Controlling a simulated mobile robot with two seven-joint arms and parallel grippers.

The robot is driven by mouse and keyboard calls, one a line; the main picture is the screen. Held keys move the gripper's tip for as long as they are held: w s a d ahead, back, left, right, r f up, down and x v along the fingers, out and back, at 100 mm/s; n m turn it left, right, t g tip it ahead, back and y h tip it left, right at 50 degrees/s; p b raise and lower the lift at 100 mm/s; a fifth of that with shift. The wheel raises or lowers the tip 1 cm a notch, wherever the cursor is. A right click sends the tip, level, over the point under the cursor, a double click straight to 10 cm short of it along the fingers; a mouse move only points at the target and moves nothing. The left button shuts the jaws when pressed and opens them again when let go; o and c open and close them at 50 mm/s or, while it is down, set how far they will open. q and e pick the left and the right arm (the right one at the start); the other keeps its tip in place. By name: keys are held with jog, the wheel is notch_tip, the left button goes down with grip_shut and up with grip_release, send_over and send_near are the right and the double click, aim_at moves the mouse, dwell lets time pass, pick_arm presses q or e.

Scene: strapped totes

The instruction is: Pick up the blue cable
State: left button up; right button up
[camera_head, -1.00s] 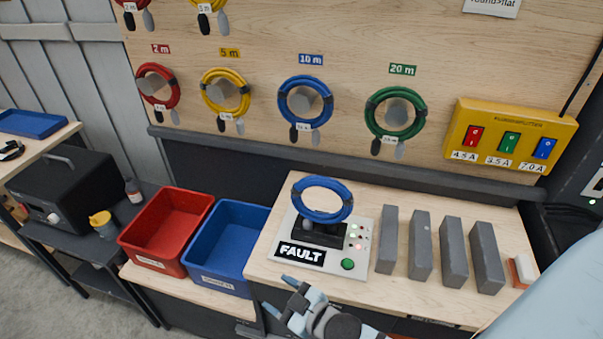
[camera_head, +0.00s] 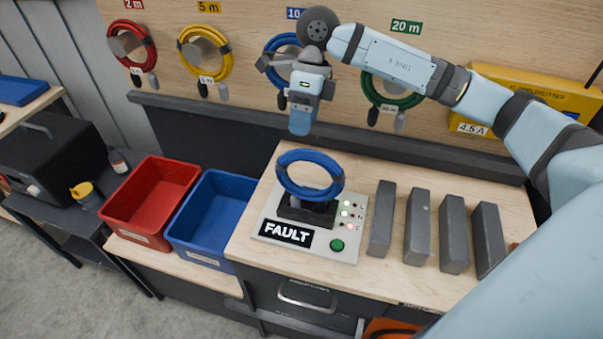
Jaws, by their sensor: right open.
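One blue cable coil (camera_head: 285,180) rests tilted on the dark cradle of the grey tester (camera_head: 265,222) marked FAULT. Another blue cable coil (camera_head: 270,68) hangs on the wall board under the 10 m label, partly hidden by my right arm and gripper. My right gripper (camera_head: 302,122) is open and points down, above the coil on the tester and apart from it. It shows nothing in its grasp. My left gripper is out of view.
Red (camera_head: 126,44), yellow (camera_head: 205,55) and green (camera_head: 371,92) coils hang on the board. A red bin (camera_head: 150,236) and a blue bin (camera_head: 200,253) stand left of the tester. Several grey blocks (camera_head: 418,228) stand right of it. A ledge runs below the board.

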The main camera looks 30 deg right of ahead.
aim_at(309, 162)
jog(key=shift+h, duration=0.8)
jog(key=f, duration=0.2)
jog(key=d+f+p, duration=0.1)
jog(key=f, duration=0.1)
jog(key=d+f, duration=0.1)
jog(key=f, duration=0.1)
jog(key=shift+s+f, duration=0.15)
jog(key=shift+f, duration=0.05)
jog(key=x, duration=0.1)
jog(key=p+x, duration=0.1)
jog(key=x, duration=0.1)
jog(key=p+x, duration=0.1)
jog(key=shift+s+a+f, duration=0.15)
jog(key=shift+a+f, duration=0.1)
jog(key=shift+a, duration=0.1)
jog(key=shift+f, duration=0.45)
jog(key=c, duration=1.1)
jog(key=shift+r, duration=0.1)
grip_shut()
